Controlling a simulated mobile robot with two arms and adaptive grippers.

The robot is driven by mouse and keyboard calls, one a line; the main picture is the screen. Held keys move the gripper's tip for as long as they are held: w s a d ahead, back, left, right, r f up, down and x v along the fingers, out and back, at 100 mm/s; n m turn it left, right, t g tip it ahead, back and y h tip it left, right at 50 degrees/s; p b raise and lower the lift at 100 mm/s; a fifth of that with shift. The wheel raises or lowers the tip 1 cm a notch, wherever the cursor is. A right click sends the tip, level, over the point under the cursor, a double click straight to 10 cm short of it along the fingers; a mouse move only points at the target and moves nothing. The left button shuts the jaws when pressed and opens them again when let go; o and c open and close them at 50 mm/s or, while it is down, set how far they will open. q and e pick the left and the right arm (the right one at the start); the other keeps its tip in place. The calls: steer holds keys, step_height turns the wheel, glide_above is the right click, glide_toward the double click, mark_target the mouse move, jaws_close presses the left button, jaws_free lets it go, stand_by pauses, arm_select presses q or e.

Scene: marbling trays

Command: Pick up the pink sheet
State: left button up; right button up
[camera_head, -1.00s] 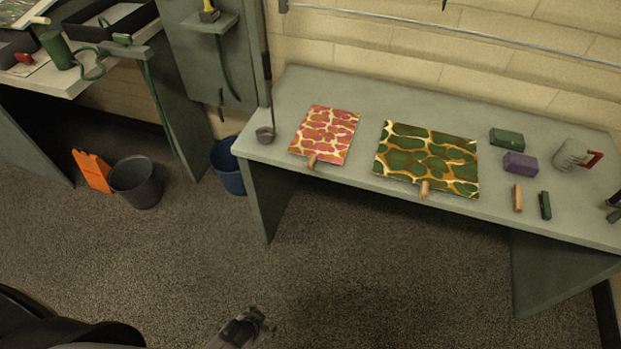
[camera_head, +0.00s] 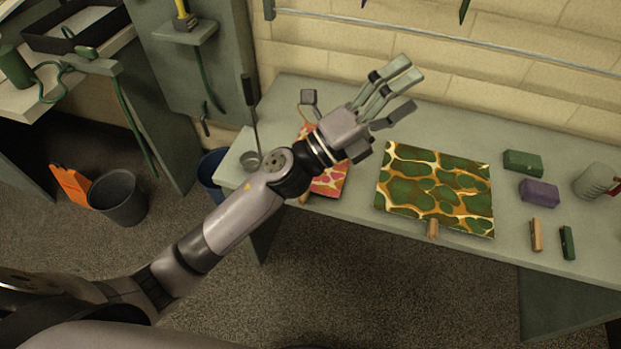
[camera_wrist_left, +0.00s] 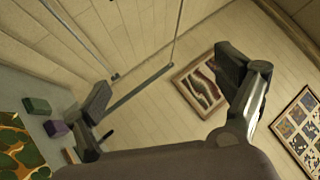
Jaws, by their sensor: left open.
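The pink sheet (camera_head: 328,183), patterned in pink, gold and cream, lies on the left part of the grey-green table (camera_head: 345,228). Its middle is hidden behind my left gripper and wrist; its lower part and a strip at its upper left show. A wooden peg at its front edge is mostly covered by my arm. My left gripper (camera_head: 358,92) is above the sheet in the head view, fingers spread and empty, pointing toward the wall. In the left wrist view its fingers (camera_wrist_left: 168,85) are wide apart with only wall between them; the pink sheet is not seen there. My right gripper is not in view.
A green-and-gold sheet (camera_head: 436,188) with a wooden peg (camera_head: 432,229) lies right of the pink one. A ladle (camera_head: 251,160) is at the table's left end.

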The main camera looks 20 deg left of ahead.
arm_select(q)
steer(key=s+d+m+g+h, duration=0.3)
steer(key=d+m+g, duration=0.2)
steer(key=m+g, duration=0.35)
steer(key=m+g+y, duration=0.6)
steer(key=m+y, duration=0.9)
steer(key=y, duration=0.6)
glide_toward(307, 190)
step_height(307, 190, down, 3)
steer(key=shift+d+p, duration=0.1)
steer(key=shift+p, duration=0.6)
steer(key=shift+w+a+f+p, duration=0.15)
steer(key=shift+f+p, duration=0.1)
steer(key=shift+f, duration=1.3)
steer(key=shift+w+a+f+p, duration=0.1)
steer(key=shift+f+p, duration=0.15)
steer(key=shift+f, duration=1.3)
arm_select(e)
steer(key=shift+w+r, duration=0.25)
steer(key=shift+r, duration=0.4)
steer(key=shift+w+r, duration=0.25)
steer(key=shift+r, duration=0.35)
